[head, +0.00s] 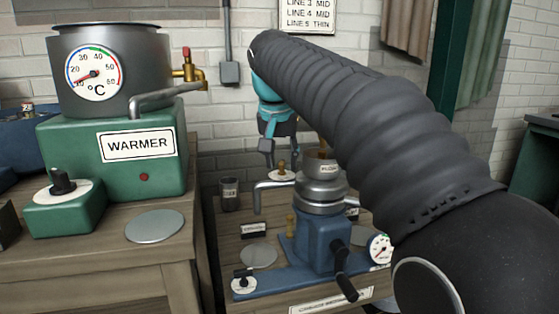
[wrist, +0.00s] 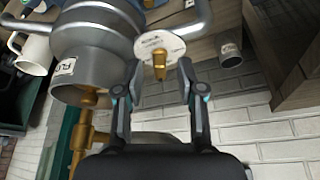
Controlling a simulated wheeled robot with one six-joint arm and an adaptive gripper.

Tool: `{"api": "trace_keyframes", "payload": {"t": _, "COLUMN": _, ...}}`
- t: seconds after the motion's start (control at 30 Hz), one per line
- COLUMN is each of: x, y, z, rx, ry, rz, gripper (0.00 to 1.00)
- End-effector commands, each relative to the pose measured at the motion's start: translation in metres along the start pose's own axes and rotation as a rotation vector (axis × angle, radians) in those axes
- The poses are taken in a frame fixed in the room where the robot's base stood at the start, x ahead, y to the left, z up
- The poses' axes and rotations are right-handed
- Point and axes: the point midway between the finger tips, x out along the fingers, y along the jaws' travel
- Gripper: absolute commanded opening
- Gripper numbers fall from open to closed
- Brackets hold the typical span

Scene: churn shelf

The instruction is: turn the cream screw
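The cream screw looks to be the small brass knob (wrist: 159,68) standing on a round white dial plate (wrist: 160,46), beside the grey metal bowl of the machine. In the head view the brass knob (head: 282,167) sits on its white plate left of the machine's top. My gripper (wrist: 159,82) is open, one finger on each side of the knob in the wrist view, with gaps visible. In the head view my gripper (head: 273,154) hangs just above the knob, pointing down. I cannot tell whether the fingertips reach down around it.
The blue churn machine (head: 318,235) carries a grey bowl (head: 320,192), a bent spout pipe (head: 268,186), a black crank (head: 343,272) and a gauge (head: 380,249). A dark cup (head: 229,194) stands behind left. A green warmer (head: 120,155) stands on the left bench.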

Motion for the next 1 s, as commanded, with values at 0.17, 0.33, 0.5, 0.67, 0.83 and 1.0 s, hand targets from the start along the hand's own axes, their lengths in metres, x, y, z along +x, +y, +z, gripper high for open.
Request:
{"api": "trace_keyframes", "payload": {"t": 0.17, "x": 0.0012, "y": -0.0001, "z": -0.0001, "rx": 0.000, "ry": 0.000, "rz": 0.000, "gripper": 0.39}}
{"api": "trace_keyframes", "payload": {"t": 0.33, "x": 0.0010, "y": -0.0001, "z": 0.0000, "rx": 0.000, "ry": 0.000, "rz": 0.000, "gripper": 0.21}}
{"api": "trace_keyframes", "payload": {"t": 0.5, "x": 0.0009, "y": -0.0001, "z": 0.0000, "rx": 0.000, "ry": 0.000, "rz": 0.000, "gripper": 0.00}}
{"api": "trace_keyframes", "payload": {"t": 0.67, "x": 0.0001, "y": -0.0004, "z": -0.0002, "rx": 0.008, "ry": -0.001, "rz": 0.003, "gripper": 0.00}}
{"api": "trace_keyframes", "payload": {"t": 0.83, "x": -0.0030, "y": -0.0016, "z": -0.0017, "rx": 0.089, "ry": -0.002, "rz": 0.039, "gripper": 0.00}}
{"api": "trace_keyframes", "payload": {"t": 1.0, "x": -0.0035, "y": -0.0027, "z": -0.0022, "rx": 0.223, "ry": -0.002, "rz": 0.095, "gripper": 0.00}}
